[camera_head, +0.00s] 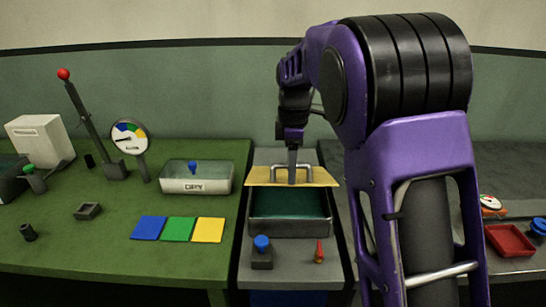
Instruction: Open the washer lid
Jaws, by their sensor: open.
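The washer (290,228) is a grey metal basin with a dark teal inside, on the narrow grey counter in the middle. Its tan lid (321,177) is at the basin's back edge, and much of the inside shows in front of it. I cannot tell the lid's exact tilt. A metal bar handle (308,171) stands on the lid. My gripper (292,179) points down at the middle of the handle and overlaps it in the picture. Its jaws are open, but the gap between them and any contact with the handle are hard to see.
A blue-knobbed block (262,255) and an orange-red peg (319,252) stand before the washer. Left on the green table are a "DRY" tray (196,179), a dial gauge (131,137), coloured squares (179,229) and a red-knobbed lever (88,119). A red tray (510,240) is right.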

